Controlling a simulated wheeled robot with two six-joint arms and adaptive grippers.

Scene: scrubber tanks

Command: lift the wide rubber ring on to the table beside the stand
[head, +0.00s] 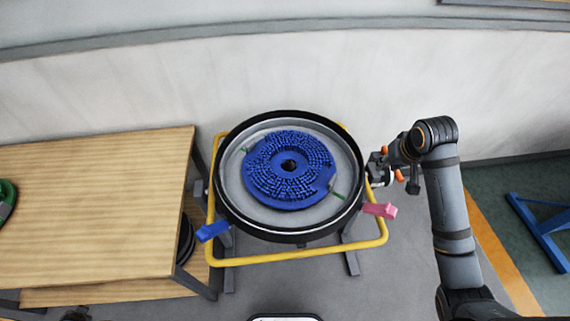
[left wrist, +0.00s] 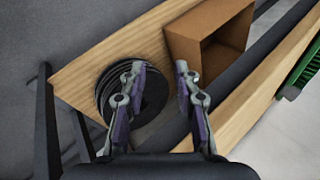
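Black rubber rings (left wrist: 117,73) lie stacked on the wooden lower shelf (left wrist: 85,70) in the left wrist view; which one is the wide ring I cannot tell. In the head view their edge (head: 187,240) shows beneath the table (head: 95,205), mostly hidden by its top. My left gripper (left wrist: 159,70) is open, fingers apart, over the stack's right side; contact is not clear. The yellow-framed stand (head: 300,259) holds a round black-rimmed tank (head: 240,218) with a blue studded disc (head: 262,180). My right gripper (head: 380,170) is beside the tank's right rim, its fingers unclear.
An open brown box (left wrist: 203,50) stands on the shelf beside the rings. A dark table leg (left wrist: 50,110) is close by. The tabletop is mostly bare, with a green item (head: 6,199) at its left edge. Blue (head: 212,231) and pink (head: 380,209) handles stick out from the tank.

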